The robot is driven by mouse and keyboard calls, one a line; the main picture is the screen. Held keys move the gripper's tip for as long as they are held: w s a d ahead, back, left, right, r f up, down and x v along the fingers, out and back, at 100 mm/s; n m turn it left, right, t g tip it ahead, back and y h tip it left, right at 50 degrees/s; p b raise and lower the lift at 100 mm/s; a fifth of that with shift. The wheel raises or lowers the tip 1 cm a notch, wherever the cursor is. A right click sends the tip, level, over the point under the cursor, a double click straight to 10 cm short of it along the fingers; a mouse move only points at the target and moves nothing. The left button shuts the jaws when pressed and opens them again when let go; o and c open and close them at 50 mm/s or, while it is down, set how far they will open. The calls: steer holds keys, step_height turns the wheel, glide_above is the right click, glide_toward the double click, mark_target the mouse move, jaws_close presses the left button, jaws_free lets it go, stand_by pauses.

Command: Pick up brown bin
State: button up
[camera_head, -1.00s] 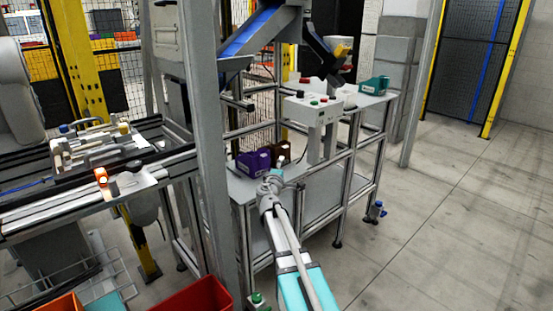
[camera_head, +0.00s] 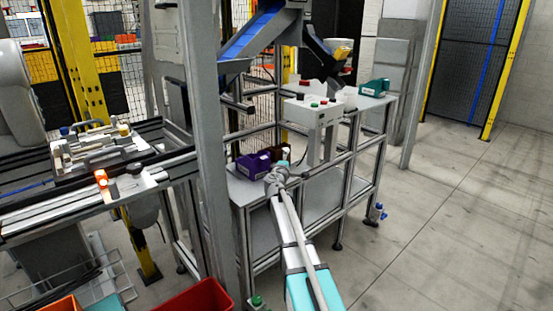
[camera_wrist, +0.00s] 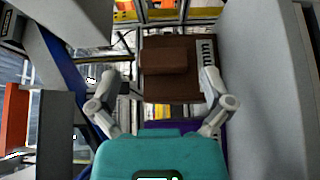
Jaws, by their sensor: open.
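The brown bin (camera_wrist: 178,88) is in the middle of the wrist view, between the two fingers of my gripper (camera_wrist: 160,82). The right finger overlaps the bin's right edge, and the left finger is apart from its left edge. The fingers are open; I cannot tell whether either touches the bin. In the head view the brown bin (camera_head: 280,152) stands on the grey workbench, partly hidden behind my wrist. My fingers are hard to make out in that view.
A purple bin (camera_head: 252,165) stands close on the left of the brown bin. A white button box (camera_head: 312,108) stands to the right. A teal bin (camera_head: 374,88) is at the bench's far right. A grey post (camera_head: 205,150) rises left of the bench.

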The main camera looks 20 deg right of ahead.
mark_target(289, 155)
steer(key=shift+w+d, duration=0.1)
stand_by(0.3)
steer(key=shift+a+x, duration=0.25)
steer(key=shift+x, duration=2.5)
steer(key=shift+f, duration=0.2)
steer(key=c, duration=1)
